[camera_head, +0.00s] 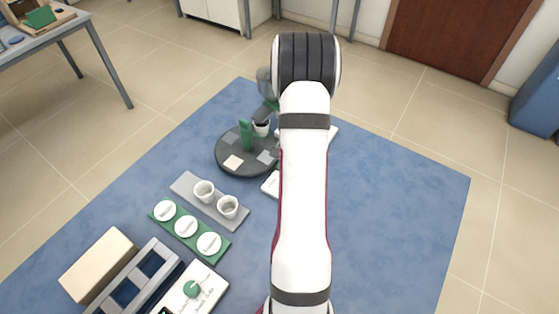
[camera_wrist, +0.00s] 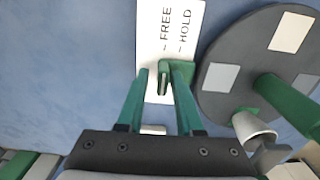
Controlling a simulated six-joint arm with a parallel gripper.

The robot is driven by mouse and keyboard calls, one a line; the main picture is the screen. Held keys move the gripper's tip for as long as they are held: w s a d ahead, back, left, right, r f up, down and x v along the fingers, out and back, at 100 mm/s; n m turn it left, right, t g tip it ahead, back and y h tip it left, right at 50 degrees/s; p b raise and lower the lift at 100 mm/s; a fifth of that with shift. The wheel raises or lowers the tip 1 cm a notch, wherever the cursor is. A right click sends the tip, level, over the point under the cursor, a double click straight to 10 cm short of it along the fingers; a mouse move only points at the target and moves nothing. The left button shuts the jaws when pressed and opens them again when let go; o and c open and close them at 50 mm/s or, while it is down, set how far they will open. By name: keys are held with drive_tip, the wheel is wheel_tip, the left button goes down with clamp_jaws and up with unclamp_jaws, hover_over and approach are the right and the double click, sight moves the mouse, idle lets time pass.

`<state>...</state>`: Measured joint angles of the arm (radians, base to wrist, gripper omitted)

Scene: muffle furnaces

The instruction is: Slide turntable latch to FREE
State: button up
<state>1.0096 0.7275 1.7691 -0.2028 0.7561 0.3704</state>
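The white latch plate (camera_wrist: 160,25) carries the words FREE and HOLD side by side in the wrist view, FREE on the left. A green latch knob (camera_wrist: 164,80) stands at its lower end, below the words; which mark it lines up with is hard to tell. My gripper (camera_wrist: 162,70) has two green fingers standing apart around the knob. The right finger overlaps the knob, with a gap on the left; contact is unclear. The dark round turntable (camera_wrist: 228,105) is just right of the plate. In the head view, my arm hides much of the plate (camera_head: 269,184), beside the turntable (camera_head: 222,150).
A green post (camera_wrist: 285,100) and white cup (camera_wrist: 250,127) are close on the right. In the head view, a grey tray (camera_head: 184,187) with two cups and a green tray (camera_head: 174,229) with white discs lie lower left. Blue mat (camera_head: 400,215) is clear on the right.

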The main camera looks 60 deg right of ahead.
drive_tip(key=shift+w+r, duration=0.15)
drive_tip(key=shift+r, duration=2.75)
